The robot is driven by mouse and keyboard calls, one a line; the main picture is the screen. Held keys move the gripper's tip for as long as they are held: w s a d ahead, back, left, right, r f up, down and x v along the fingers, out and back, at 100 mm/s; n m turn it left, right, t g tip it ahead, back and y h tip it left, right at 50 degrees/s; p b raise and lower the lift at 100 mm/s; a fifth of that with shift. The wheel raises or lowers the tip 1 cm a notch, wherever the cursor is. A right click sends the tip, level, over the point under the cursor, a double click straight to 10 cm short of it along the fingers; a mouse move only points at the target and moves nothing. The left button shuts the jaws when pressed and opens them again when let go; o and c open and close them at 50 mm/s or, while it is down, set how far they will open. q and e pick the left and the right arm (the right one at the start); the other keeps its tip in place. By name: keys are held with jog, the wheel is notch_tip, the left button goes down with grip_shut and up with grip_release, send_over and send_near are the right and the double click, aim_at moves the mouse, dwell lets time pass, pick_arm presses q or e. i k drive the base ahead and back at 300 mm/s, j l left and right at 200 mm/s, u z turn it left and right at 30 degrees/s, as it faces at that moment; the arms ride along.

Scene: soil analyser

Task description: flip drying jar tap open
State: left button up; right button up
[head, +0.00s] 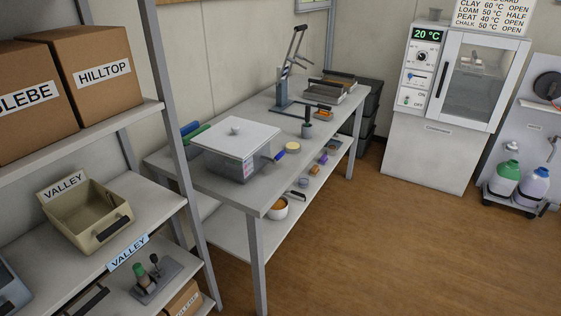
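A clear box with a white lid and a round knob, which looks like the drying jar (226,167), stands on the near end of the grey bench. A small blue lever, which looks like its tap (279,155), sticks out from the jar's right side. It slants up to the right; whether it is open or shut cannot be told at this size. A label is on the jar's front. Neither of my grippers is in view.
Shelves at the left hold boxes and a beige VALLEY bin (88,222). The bench (201,184) also bears a lever press (283,88) and small items. A drying oven (433,148) and a bottle cart (513,205) stand at the right. The wooden floor (400,250) between is clear.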

aim_at(272, 161)
jog(key=i+l, duration=0.2)
jog(key=i+l+u, duration=0.1)
jog(key=l, duration=0.35)
jog(key=i+l, duration=0.3)
jog(key=i+l+u, duration=0.1)
jog(key=l, duration=0.25)
jog(key=i+l, duration=0.4)
jog(key=l, duration=0.3)
jog(key=i+l+u, duration=0.1)
jog(key=l, duration=0.25)
jog(key=i+l, duration=0.25)
jog(key=l, duration=0.15)
jog(key=j+u, duration=0.05)
